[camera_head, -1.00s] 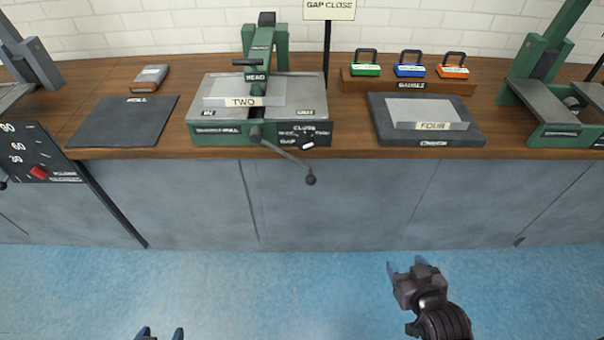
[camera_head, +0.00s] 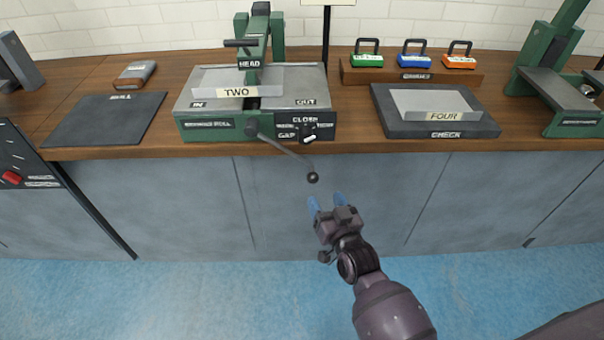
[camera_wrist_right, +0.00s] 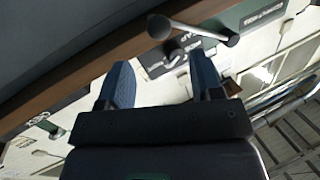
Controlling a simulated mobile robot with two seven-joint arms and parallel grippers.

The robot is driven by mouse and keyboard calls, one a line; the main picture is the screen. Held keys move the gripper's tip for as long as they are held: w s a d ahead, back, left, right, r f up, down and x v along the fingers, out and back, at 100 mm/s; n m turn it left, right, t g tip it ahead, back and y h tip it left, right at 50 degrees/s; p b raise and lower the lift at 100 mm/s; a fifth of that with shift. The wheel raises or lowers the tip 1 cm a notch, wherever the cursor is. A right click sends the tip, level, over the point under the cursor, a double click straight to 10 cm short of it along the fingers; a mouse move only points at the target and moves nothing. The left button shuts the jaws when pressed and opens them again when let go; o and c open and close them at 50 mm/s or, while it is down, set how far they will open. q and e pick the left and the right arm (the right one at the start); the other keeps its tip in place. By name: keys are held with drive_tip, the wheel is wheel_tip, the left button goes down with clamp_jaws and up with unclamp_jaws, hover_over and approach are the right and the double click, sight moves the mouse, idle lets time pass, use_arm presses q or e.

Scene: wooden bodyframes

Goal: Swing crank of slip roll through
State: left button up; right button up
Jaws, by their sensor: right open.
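The slip roll (camera_head: 222,132) is a green and grey machine on the bench, with a plate labelled TWO (camera_head: 238,90) on its bed. Its crank (camera_head: 285,152) slants down to the right from a hub at the front and ends in a dark round knob (camera_head: 313,178) below the bench edge. My right gripper (camera_head: 327,202) is open and empty, just below the knob and apart from it. In the right wrist view, the crank (camera_wrist_right: 200,32) shows beyond the open fingers (camera_wrist_right: 163,85). My left gripper is out of view.
A wooden bench edge (camera_head: 370,150) runs above grey cabinets. A plate labelled FOUR (camera_head: 440,104) rests on the dark CHECK pad (camera_head: 400,128). Green, blue and orange tagged blocks stand behind it. A dark pad (camera_head: 105,118) lies left of the slip roll. The floor in front is clear.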

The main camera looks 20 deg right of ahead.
sight(310, 173)
drive_tip(key=w+b, duration=0.1)
drive_tip(key=w, duration=0.8)
drive_tip(key=shift+w+a+f+b, duration=0.15)
drive_tip(key=shift+f+b, duration=0.05)
drive_tip(key=shift+b, duration=0.2)
drive_tip(key=shift+w+r, duration=0.15)
drive_tip(key=shift+w, duration=0.55)
clamp_jaws()
